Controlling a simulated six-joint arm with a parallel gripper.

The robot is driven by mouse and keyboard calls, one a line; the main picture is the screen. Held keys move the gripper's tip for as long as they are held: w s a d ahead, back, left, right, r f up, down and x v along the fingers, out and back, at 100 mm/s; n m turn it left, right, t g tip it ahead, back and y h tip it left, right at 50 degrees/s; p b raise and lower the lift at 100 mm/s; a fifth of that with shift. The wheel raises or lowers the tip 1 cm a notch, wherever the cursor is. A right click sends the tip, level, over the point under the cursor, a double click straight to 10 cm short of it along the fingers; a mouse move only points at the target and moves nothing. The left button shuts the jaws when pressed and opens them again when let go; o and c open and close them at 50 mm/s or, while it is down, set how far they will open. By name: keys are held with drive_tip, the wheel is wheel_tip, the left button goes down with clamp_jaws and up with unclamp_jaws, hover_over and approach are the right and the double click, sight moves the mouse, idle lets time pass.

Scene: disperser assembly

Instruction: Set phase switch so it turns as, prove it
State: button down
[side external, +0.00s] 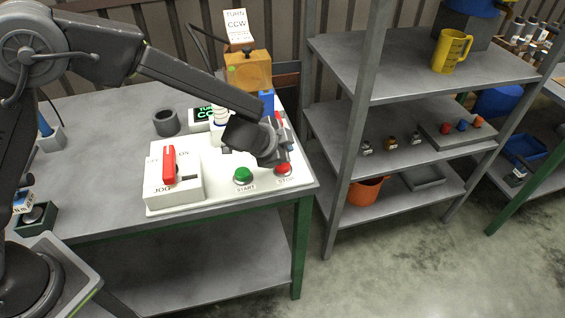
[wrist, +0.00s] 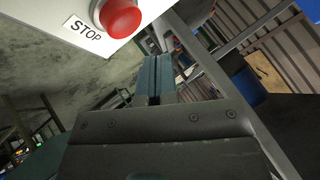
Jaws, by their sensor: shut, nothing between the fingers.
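A "TURN CCW" sign (side external: 236,28) stands above an orange housing (side external: 248,72) at the back of the white base plate (side external: 215,188). A green-lit display (side external: 202,113) is partly covered by my arm; I read only "CC". A white switch box (side external: 172,188) marked OFF, ON and JOG has a red lever (side external: 169,165) standing upright. A green START button (side external: 243,175) and a red STOP button (side external: 284,169) are at the front; STOP also shows in the wrist view (wrist: 119,17). My gripper (wrist: 155,75) is shut and empty, near STOP. I cannot make out the phase switch; my gripper hides part of the plate.
A grey cup (side external: 166,122) stands behind the switch box. The table's left part is mostly clear.

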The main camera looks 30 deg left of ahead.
drive_tip(key=shift+f, duration=0.9)
drive_tip(key=shift+f, duration=0.15)
idle(1.4)
drive_tip(key=shift+f, duration=0.3)
drive_tip(key=shift+f, duration=0.9)
idle(0.8)
drive_tip(key=shift+r, duration=1.35)
drive_tip(key=shift+r, duration=2.5)
